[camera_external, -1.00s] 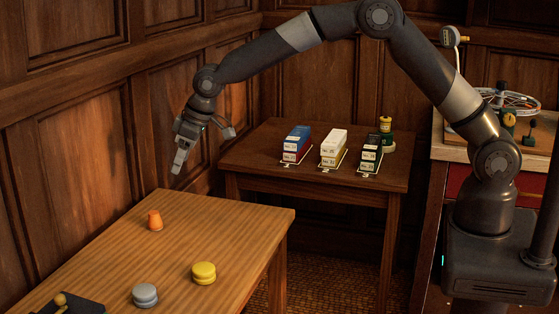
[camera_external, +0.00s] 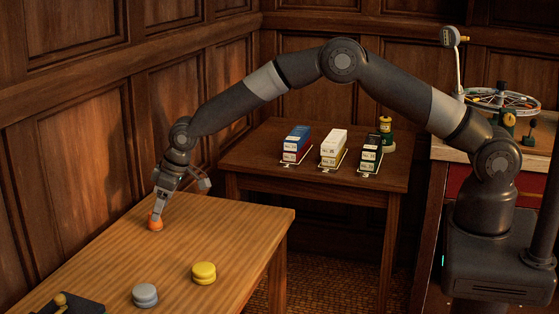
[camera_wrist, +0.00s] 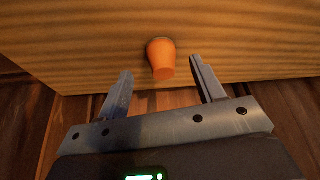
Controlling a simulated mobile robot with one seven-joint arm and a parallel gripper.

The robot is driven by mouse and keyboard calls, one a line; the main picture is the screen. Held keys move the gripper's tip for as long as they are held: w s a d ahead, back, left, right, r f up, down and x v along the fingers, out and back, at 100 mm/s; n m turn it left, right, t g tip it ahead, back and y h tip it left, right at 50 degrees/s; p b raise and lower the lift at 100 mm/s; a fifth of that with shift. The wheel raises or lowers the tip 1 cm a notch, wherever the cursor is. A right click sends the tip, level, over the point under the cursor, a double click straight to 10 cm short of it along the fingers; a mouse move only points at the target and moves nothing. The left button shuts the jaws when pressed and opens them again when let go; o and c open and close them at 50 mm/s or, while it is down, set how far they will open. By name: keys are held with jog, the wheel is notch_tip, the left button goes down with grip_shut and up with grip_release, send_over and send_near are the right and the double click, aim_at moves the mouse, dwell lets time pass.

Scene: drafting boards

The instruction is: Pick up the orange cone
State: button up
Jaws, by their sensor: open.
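The orange cone (camera_external: 155,224) stands upright on the light wooden table (camera_external: 230,232), near its far left edge. In the wrist view the cone (camera_wrist: 161,58) lies between and just beyond the two fingertips. My gripper (camera_external: 159,212) is down at the cone in the external view, and its fingers hide the cone's upper part. In the wrist view my gripper (camera_wrist: 160,75) is open, with one finger to the left of the cone and one to the right. No contact between fingers and cone shows.
A yellow round piece (camera_external: 204,273) and a grey one (camera_external: 145,295) stand nearer on the same table, with a dark tray (camera_external: 85,306) at its lower left. Several labelled boxes stand on a second table (camera_external: 240,169) behind. Wood panelling rises close on the left.

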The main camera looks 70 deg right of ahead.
jog(key=shift+x, duration=1.95)
jog(key=shift+a, duration=0.1)
jog(key=c, duration=1.1)
